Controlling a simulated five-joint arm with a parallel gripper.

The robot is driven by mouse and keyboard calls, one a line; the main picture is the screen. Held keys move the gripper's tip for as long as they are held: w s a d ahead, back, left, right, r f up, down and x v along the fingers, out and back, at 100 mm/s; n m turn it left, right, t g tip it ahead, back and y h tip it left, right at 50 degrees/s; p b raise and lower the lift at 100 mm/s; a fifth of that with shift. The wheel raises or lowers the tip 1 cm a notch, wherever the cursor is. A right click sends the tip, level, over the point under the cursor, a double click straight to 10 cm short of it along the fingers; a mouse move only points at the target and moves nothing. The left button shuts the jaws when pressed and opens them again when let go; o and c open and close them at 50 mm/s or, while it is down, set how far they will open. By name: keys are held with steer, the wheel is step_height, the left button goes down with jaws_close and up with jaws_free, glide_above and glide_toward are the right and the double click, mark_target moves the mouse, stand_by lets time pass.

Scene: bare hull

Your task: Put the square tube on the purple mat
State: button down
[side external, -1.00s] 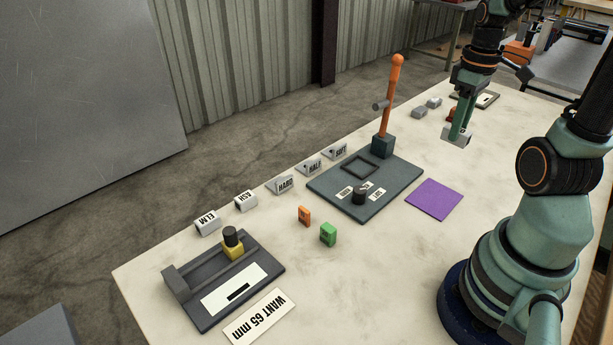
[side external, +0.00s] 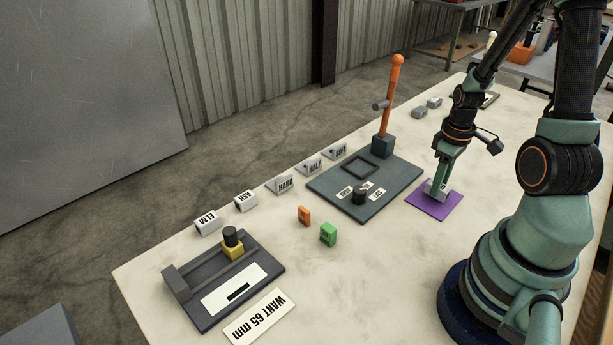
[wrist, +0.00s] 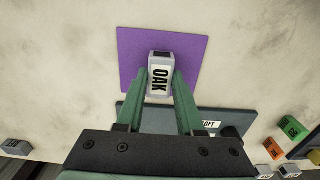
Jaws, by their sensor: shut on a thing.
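The square tube (wrist: 160,75) is a short grey piece with a dark end and a white label reading OAK. My gripper (wrist: 160,84) is shut on it, one green finger at each side. The purple mat (wrist: 132,45) lies under and around the tube in the wrist view. In the side view the mat (side external: 448,206) is on the table near my base, and my gripper (side external: 438,186) points down over its far left part with the grey tube (side external: 432,191) between the fingertips. The tube is at or very near the mat; I cannot tell if it touches.
A dark plate (side external: 335,190) with an upright orange lever (side external: 394,95) stands just left of the mat. A green block (side external: 328,234) and an orange block (side external: 304,215) lie farther left. Two grey blocks (side external: 419,112) sit at the back. Bare table lies in front of the mat.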

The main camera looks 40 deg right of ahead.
steer(key=shift+f, duration=0.3)
steer(key=shift+f, duration=0.2)
steer(key=c, duration=0.5)
jaws_free()
steer(key=shift+c, duration=0.2)
step_height(320, 180, up, 12)
steer(key=w+a+r+t, duration=0.2)
steer(key=a+r, duration=0.3)
steer(key=a, duration=0.5)
steer(key=w+a+r+t, duration=0.3)
steer(key=w+a+r, duration=0.2)
steer(key=a, duration=0.5)
steer(key=shift+r+t, duration=0.3)
steer(key=shift+r, duration=0.5)
